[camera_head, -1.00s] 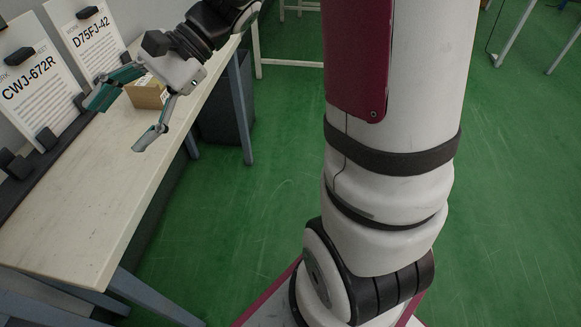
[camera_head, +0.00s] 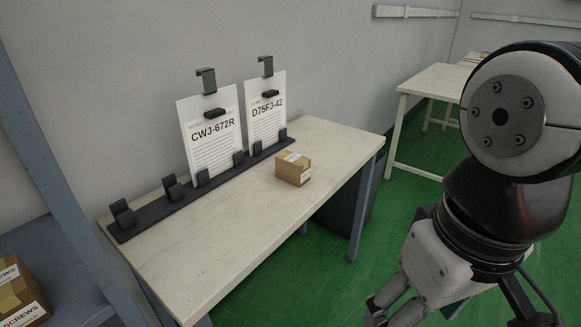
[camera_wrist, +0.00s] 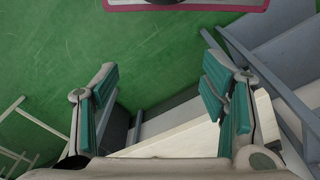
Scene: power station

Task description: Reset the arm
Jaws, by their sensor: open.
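My gripper (camera_head: 396,306) hangs at the lower right in the head view, beyond the table's right side and clear of the small box. Its fingertips are partly cut off by the frame's bottom edge there. In the wrist view my gripper (camera_wrist: 158,82) is open, its teal-padded fingers wide apart with nothing between them. My arm is folded at the right of the head view, with the wrist pointing down.
A small cardboard box (camera_head: 293,168) sits on the pale table (camera_head: 215,250). Behind it a dark rack (camera_head: 160,211) holds two labelled sheets, CWJ-672R (camera_head: 212,150) and D75FJ-42 (camera_head: 268,130). A shelf with a screws box (camera_head: 18,290) stands left. Green floor (camera_head: 330,275) lies right.

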